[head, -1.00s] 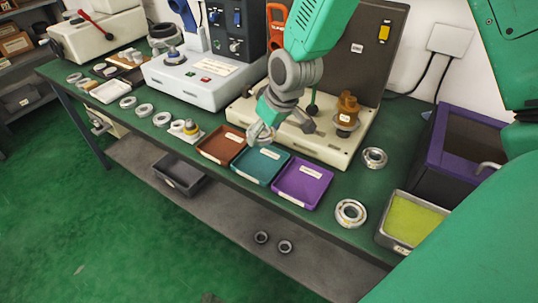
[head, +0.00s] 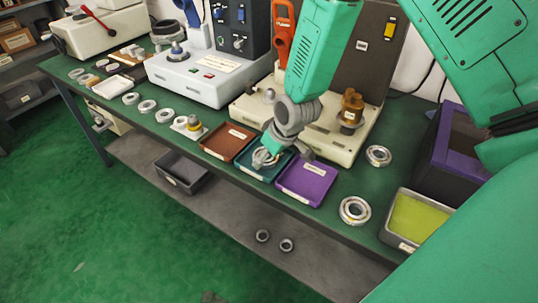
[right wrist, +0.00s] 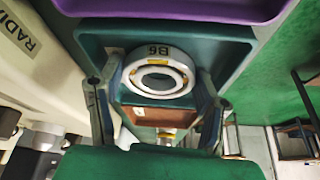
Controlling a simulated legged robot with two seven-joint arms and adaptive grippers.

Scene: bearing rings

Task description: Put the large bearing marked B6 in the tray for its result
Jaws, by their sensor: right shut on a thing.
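The large bearing marked B6 (right wrist: 158,75) is a pale metal ring with a yellow mark, and its label shows upside down in the right wrist view. My right gripper (head: 268,154) is shut on it, with one finger on each side in the right wrist view (right wrist: 155,100). The bearing (head: 263,158) is over or inside the teal tray (head: 247,170); I cannot tell if it touches the tray floor. A brown tray (head: 226,142) is left of the teal one and a purple tray (head: 306,184) is right of it. My left gripper is not in view.
A beige tester base (head: 330,148) stands right behind the trays. Loose bearings (head: 354,210) and (head: 378,155) lie to the right, near a metal bin with a yellow-green inside (head: 415,218). More rings (head: 147,107) line the bench at left. The bench's front edge is close to the trays.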

